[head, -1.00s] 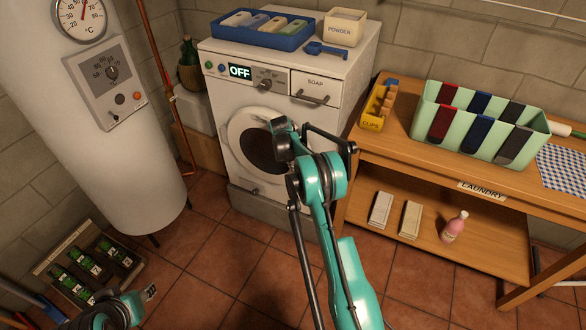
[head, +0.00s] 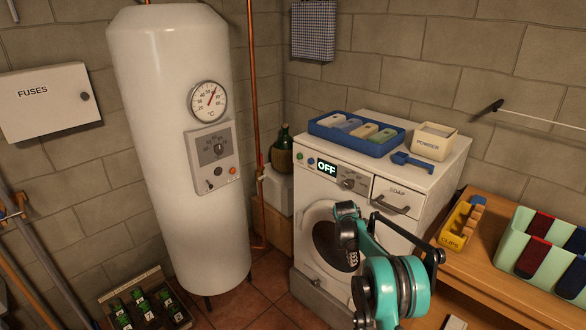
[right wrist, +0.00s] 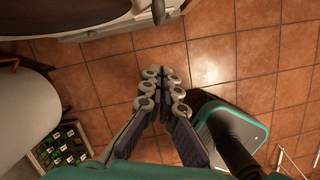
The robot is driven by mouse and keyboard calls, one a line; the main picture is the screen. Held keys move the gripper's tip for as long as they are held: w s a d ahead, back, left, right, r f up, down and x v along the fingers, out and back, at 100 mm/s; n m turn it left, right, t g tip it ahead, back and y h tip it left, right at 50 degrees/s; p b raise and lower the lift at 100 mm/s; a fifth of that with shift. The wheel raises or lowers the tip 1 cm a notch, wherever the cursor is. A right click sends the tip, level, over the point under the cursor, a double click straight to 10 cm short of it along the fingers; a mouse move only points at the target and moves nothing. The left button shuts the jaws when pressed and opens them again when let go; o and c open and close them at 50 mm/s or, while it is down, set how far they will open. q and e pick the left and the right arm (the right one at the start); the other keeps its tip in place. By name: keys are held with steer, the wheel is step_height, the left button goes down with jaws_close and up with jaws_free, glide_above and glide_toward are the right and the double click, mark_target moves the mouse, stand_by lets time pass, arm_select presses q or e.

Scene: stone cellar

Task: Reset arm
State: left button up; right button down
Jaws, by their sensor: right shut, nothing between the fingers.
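My right arm rises from the bottom of the head view in front of the washing machine (head: 378,222). Its right gripper (head: 346,222) shows small and dark there, overlapping the machine's round door. In the right wrist view the right gripper (right wrist: 164,84) is shut, its grey jointed fingers together with nothing between them. It points down over bare floor tiles (right wrist: 215,60). My left gripper is out of view.
A white boiler (head: 170,140) stands left of the machine, with a bottle crate (head: 145,305) on the floor. A wooden table (head: 490,270) at right carries a yellow clips box (head: 460,225) and a green divided bin (head: 520,245). A fuse box (head: 50,100) hangs at left.

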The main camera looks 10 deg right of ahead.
steer(key=s+a+r+m+t, duration=0.1)
steer(key=s+a+r+m, duration=0.25)
steer(key=s+r, duration=0.3)
steer(key=s+a+r+m+t+y, duration=0.1)
steer(key=s+a+r+m, duration=0.1)
steer(key=s+r+m, duration=0.4)
steer(key=s+a+r+m+t, duration=0.1)
steer(key=s+a+r, duration=0.2)
steer(key=s+r, duration=0.3)
steer(key=s+a+m+t, duration=0.1)
steer(key=s+a+m, duration=0.2)
steer(key=s, duration=0.6)
steer(key=s+a+f+m+t+y, duration=0.1)
steer(key=s+a+m+t, duration=0.1)
steer(key=s+m, duration=0.5)
steer(key=shift+s+a+f+y, duration=0.15)
steer(key=shift+s+a+y, duration=0.25)
steer(key=shift+s, duration=0.75)
